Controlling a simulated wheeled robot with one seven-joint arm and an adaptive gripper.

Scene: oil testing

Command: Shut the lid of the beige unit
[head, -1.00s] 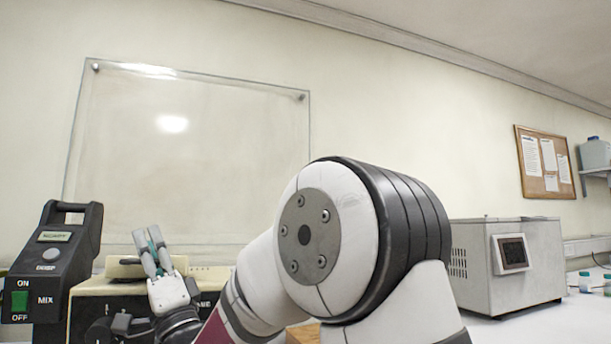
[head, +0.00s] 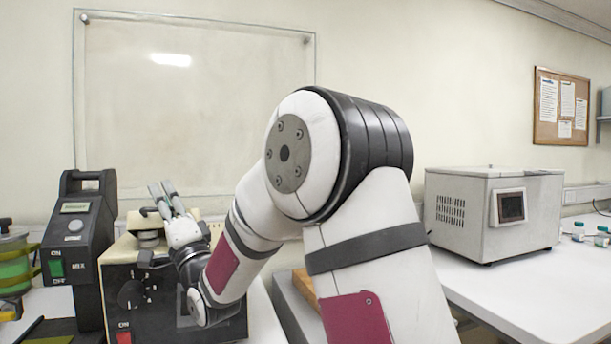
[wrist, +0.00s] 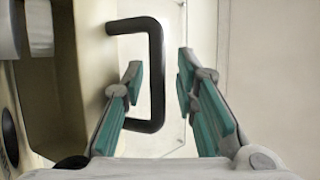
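The beige unit (head: 120,252) has a beige top and a dark front. It stands at the lower left in the head view, partly hidden by my arm. In the wrist view, a beige part of it (wrist: 75,100) fills the left side, with a black U-shaped handle (wrist: 157,70) sticking out to the right. My gripper (head: 161,190) is over the unit's top, fingers pointing up in the head view. In the wrist view its two fingers (wrist: 159,75) are apart, and the handle's long bar shows between them. Contact cannot be told. The lid's angle is unclear.
A dark mixer box (head: 75,235) stands close to the left of the unit, with a green jar (head: 12,265) beyond it. A grey box with a screen (head: 480,215) stands on the right-hand bench. A clear panel (head: 200,100) hangs on the wall behind.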

